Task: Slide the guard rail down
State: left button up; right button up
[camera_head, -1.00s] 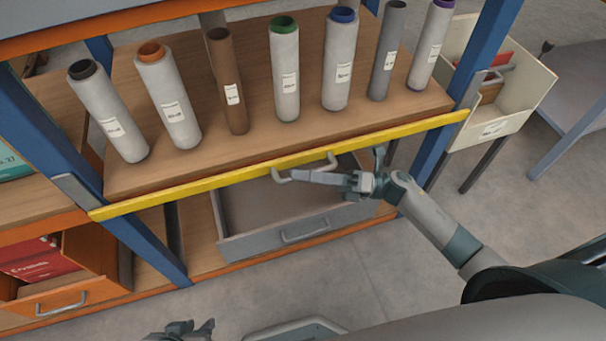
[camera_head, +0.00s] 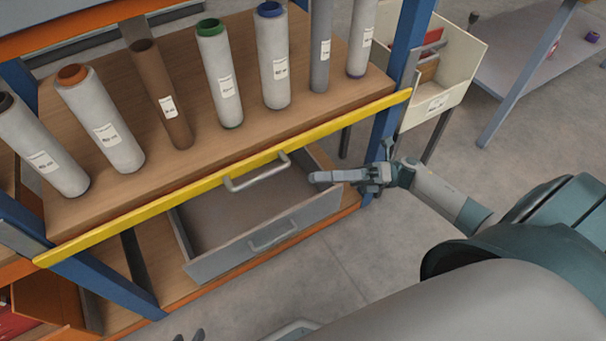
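The yellow guard rail (camera_head: 150,209) runs across the front of the shelf between the blue posts, along the front edge of the wooden board. A grey bar handle (camera_head: 258,176) is fixed to its middle. My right gripper (camera_head: 325,177) is right of the handle, apart from it and holding nothing visible, with its fingers pointing left. It is seen edge-on, so its opening is unclear. My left gripper (camera_head: 190,336) shows only as small dark tips at the bottom edge; the rest is out of frame.
Several rolls with coloured ends, such as a brown one (camera_head: 161,96), stand on the wooden board (camera_head: 200,150) behind the rail. A grey open drawer (camera_head: 215,262) lies below the rail. A cream bin (camera_head: 440,90) hangs at the right post.

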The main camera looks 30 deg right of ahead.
jog(key=shift+v, duration=0.9)
